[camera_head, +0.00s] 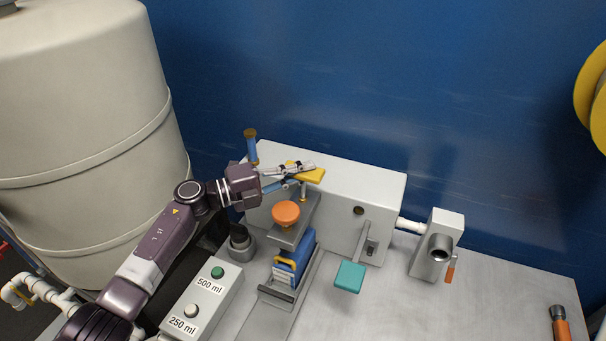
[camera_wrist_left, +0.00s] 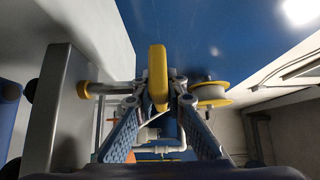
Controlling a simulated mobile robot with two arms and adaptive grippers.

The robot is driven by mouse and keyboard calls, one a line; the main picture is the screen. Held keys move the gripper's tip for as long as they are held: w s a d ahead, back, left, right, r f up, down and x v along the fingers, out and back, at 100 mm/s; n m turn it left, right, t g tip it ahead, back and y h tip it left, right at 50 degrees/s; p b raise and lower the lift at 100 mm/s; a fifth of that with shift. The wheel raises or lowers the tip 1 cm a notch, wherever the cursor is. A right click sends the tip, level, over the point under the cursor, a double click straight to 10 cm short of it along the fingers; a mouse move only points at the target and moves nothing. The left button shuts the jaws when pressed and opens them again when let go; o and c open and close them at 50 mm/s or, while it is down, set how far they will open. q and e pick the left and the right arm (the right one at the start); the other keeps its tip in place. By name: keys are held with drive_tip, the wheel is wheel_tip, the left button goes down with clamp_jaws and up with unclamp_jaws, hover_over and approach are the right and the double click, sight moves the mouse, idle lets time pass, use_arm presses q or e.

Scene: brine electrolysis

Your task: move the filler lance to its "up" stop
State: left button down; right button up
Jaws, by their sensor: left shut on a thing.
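The filler lance shows as a yellow handle (camera_head: 312,176) with a thin metal stem under it, at the front of a white machine housing (camera_head: 375,195). My left gripper (camera_head: 300,171) reaches in from the left and is shut on the yellow handle. In the left wrist view the yellow handle (camera_wrist_left: 158,72) stands between the two fingers of the left gripper (camera_wrist_left: 160,100). The fingers cover part of the handle in the head view. The lance's lower end cannot be made out. My right gripper is not in view.
An orange knob (camera_head: 286,213) sits below the handle. A blue container (camera_head: 295,258) with a yellow band stands in front. A teal paddle (camera_head: 349,277) is to the right, a button box (camera_head: 204,297) to the left. The bench (camera_head: 490,300) at right is mostly clear.

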use_arm(q)
drive_tip(key=shift+r, duration=0.3)
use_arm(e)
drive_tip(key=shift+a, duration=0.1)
use_arm(q)
drive_tip(key=c, duration=2.2)
unclamp_jaws()
drive_tip(key=shift+o, duration=1.2)
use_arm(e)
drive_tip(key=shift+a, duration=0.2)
use_arm(q)
drive_tip(key=shift+a+f, duration=0.15)
drive_tip(key=shift+a, duration=0.05)
drive_tip(key=v, duration=1.1)
drive_tip(key=shift+s+a, duration=0.25)
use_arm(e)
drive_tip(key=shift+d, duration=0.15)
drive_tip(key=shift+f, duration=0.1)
